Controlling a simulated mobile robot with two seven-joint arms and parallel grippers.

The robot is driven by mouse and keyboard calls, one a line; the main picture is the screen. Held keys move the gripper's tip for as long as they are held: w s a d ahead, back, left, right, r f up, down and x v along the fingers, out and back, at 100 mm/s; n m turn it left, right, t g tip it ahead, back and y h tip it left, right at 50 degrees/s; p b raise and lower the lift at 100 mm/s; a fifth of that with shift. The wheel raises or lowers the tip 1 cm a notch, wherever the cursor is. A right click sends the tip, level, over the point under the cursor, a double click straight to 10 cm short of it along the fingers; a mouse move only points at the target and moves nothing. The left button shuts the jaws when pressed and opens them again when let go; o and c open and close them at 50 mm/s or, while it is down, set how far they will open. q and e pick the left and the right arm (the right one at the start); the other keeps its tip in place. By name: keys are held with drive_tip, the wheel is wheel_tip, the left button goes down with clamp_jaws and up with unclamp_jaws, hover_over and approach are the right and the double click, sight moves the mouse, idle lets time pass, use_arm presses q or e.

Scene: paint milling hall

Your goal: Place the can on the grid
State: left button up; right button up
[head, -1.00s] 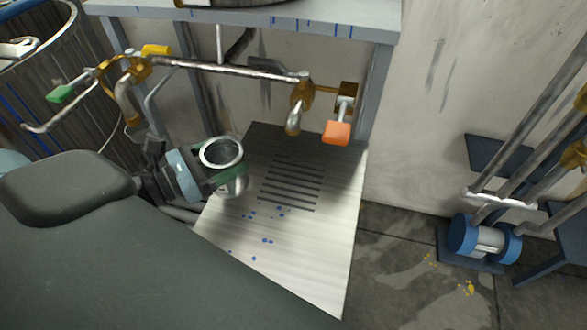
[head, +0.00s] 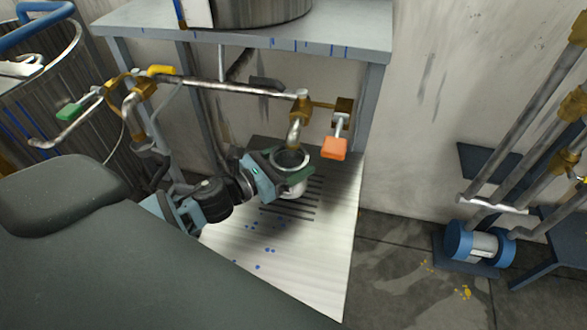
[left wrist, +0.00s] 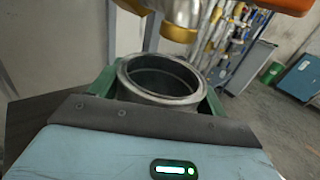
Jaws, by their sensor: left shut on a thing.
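The can (head: 292,187) is an open-topped metal cylinder, upright, with a dark inside. My left gripper (head: 295,172) is shut on the can, with a green finger on each side of it. The left wrist view shows the can (left wrist: 160,80) between the green fingers (left wrist: 160,92). The grid (head: 290,212) is a set of dark slots in a pale metal sheet on the floor. The can is over its upper part, and I cannot tell whether its bottom touches. A brass and steel spout (head: 296,128) hangs just above the can's rim. My right gripper is not in view.
A valve with an orange handle (head: 334,148) hangs right of the spout. A pipe (head: 220,85) runs left from it to a green-handled valve (head: 70,111). A grey bench (head: 250,38) stands above. The blue-ended pump (head: 483,243) is at the right.

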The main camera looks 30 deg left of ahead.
use_arm(q)
drive_tip(key=shift+w+d, duration=0.15)
drive_tip(key=f, duration=0.3)
drive_tip(key=shift+w+d+f, duration=0.15)
drive_tip(key=shift+d, duration=0.05)
drive_tip(key=shift+f, duration=0.15)
drive_tip(key=shift+f, duration=0.1)
drive_tip(key=o, duration=0.6)
drive_tip(key=shift+f+b, duration=0.1)
drive_tip(key=shift+b, duration=0.2)
drive_tip(key=o, duration=0.5)
